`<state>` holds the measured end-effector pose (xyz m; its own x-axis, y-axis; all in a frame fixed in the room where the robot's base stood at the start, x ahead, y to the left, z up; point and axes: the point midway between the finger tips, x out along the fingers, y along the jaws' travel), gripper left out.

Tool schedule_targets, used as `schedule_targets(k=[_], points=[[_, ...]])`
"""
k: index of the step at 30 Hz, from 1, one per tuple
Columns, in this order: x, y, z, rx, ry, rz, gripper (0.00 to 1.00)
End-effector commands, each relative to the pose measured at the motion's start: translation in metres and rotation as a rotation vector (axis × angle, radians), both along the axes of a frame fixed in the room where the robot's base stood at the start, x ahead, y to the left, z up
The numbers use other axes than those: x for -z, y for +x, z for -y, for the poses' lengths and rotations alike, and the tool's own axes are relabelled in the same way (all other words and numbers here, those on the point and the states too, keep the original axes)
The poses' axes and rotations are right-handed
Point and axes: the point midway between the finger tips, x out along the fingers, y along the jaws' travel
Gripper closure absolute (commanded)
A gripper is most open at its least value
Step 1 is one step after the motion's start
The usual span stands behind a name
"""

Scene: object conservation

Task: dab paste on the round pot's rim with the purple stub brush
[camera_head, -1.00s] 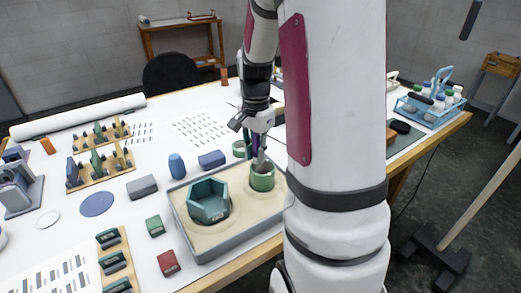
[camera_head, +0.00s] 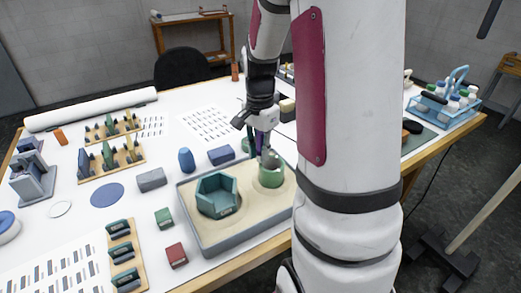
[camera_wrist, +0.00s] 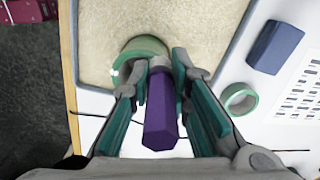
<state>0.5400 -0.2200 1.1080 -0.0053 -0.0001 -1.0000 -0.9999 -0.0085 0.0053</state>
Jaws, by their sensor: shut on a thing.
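My gripper (camera_wrist: 158,82) is shut on the purple stub brush (camera_wrist: 161,115); it also shows in the head view (camera_head: 263,142). The brush points down, its grey end at the round pot. The round pot (camera_wrist: 140,48) is green and stands in the sand tray; it also shows in the head view (camera_head: 271,178). The brush end overlaps the pot's near rim in the wrist view. I cannot tell whether it touches. A small pale spot shows on the rim's left side in the wrist view. My fingers and the brush hide part of the pot.
A teal hexagonal pot (camera_head: 217,196) stands left of the round pot in the grey-edged tray (camera_head: 203,251). A green ring-shaped dish (camera_wrist: 240,98) and a blue block (camera_wrist: 275,46) lie outside the tray. A blue bottle (camera_head: 186,161) stands behind the tray.

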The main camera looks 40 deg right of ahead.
Motion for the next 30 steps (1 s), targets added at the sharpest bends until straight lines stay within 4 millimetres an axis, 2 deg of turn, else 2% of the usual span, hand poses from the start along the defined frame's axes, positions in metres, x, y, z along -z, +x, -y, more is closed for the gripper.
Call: schedule_targets(k=[30], points=[[0.010,0.000,0.000,0.000,0.000,0.000,1.00]])
